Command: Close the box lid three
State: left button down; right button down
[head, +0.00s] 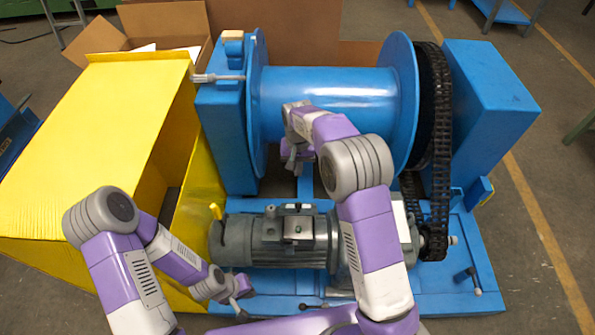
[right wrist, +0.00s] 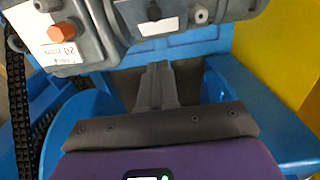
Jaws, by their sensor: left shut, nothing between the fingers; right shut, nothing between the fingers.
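A large yellow box (head: 90,150) fills the left of the head view. Its side facing the blue machine has an opening, with a yellow panel (head: 203,190) standing along it. No marking shows which lid is number three. A brown cardboard box (head: 150,30) behind it has its flaps spread open.
A blue machine with a drum (head: 335,95), a black chain (head: 440,150) and a grey motor (head: 275,240) stands in the middle and right. A silver shaft (head: 218,78) sticks out toward the yellow box. In the right wrist view, yellow surface (right wrist: 285,40) shows upper right. Floor is free at right.

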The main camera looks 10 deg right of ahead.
jog(key=b, duration=0.2)
send_near(299, 204)
jog(key=w+f, duration=0.4)
jog(key=s+f+b, duration=0.1)
jog(key=s+f, duration=0.1)
jog(key=shift+s+a+f, duration=0.15)
jog(key=shift+s+f, duration=0.15)
jog(key=shift+f, duration=0.05)
